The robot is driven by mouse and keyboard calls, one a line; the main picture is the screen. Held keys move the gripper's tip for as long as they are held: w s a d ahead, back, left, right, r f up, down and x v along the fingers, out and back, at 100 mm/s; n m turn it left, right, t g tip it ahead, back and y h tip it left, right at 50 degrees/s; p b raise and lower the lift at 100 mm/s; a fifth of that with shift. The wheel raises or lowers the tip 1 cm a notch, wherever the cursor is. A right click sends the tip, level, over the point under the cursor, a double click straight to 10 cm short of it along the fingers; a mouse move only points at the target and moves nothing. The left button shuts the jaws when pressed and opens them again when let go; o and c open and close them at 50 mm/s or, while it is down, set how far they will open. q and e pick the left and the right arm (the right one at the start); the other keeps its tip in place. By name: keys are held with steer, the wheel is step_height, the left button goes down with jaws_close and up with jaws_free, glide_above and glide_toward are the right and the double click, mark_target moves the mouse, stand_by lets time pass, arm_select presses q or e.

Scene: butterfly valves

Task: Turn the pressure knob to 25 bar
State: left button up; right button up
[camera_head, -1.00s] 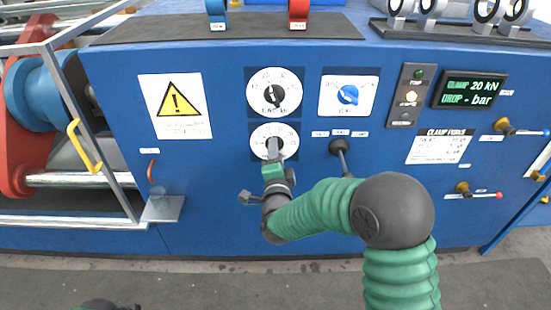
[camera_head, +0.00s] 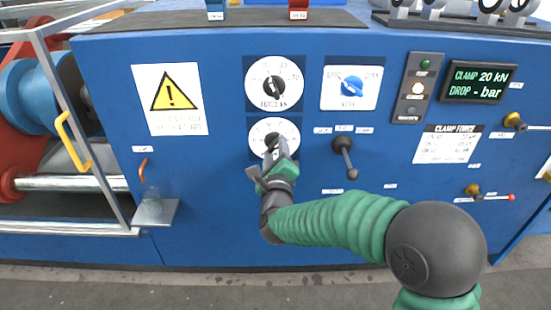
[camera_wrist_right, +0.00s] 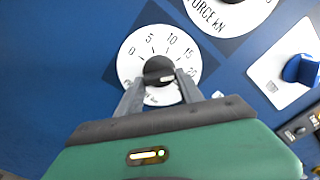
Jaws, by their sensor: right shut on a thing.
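The pressure knob (camera_wrist_right: 158,69) is black, on a white round dial (camera_wrist_right: 135,47) marked 0, 5, 10, 15, 20 in the right wrist view. A pale mark on the knob points right, roughly toward the 20 side. In the head view this lower dial (camera_head: 290,129) is partly hidden by my gripper. My right gripper (camera_wrist_right: 158,80) has its two grey fingers on either side of the knob and is shut on it; it also shows in the head view (camera_head: 276,152). My left gripper is not in view.
The clamp force dial (camera_head: 274,83) sits just above. A blue knob (camera_head: 351,86) is to its right, with a black lever (camera_head: 345,155) below it. A display (camera_head: 474,82) reads "CLAMP 20 kN" and "DROP - bar". A bracket (camera_head: 155,211) sticks out at lower left.

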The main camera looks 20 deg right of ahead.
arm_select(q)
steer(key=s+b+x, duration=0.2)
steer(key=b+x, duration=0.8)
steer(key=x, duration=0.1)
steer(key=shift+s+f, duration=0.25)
arm_select(e)
steer(key=shift+a+f+m, duration=0.1)
steer(key=shift+f+m, duration=0.1)
steer(key=shift+m, duration=1.5)
steer(key=shift+a+f+m, duration=0.1)
steer(key=shift+f+m, duration=0.05)
steer(key=shift+m, duration=1.55)
steer(key=shift+f+m, duration=0.2)
steer(key=shift+m, duration=1.5)
steer(key=o, duration=1.4)
steer(key=shift+r, duration=0.25)
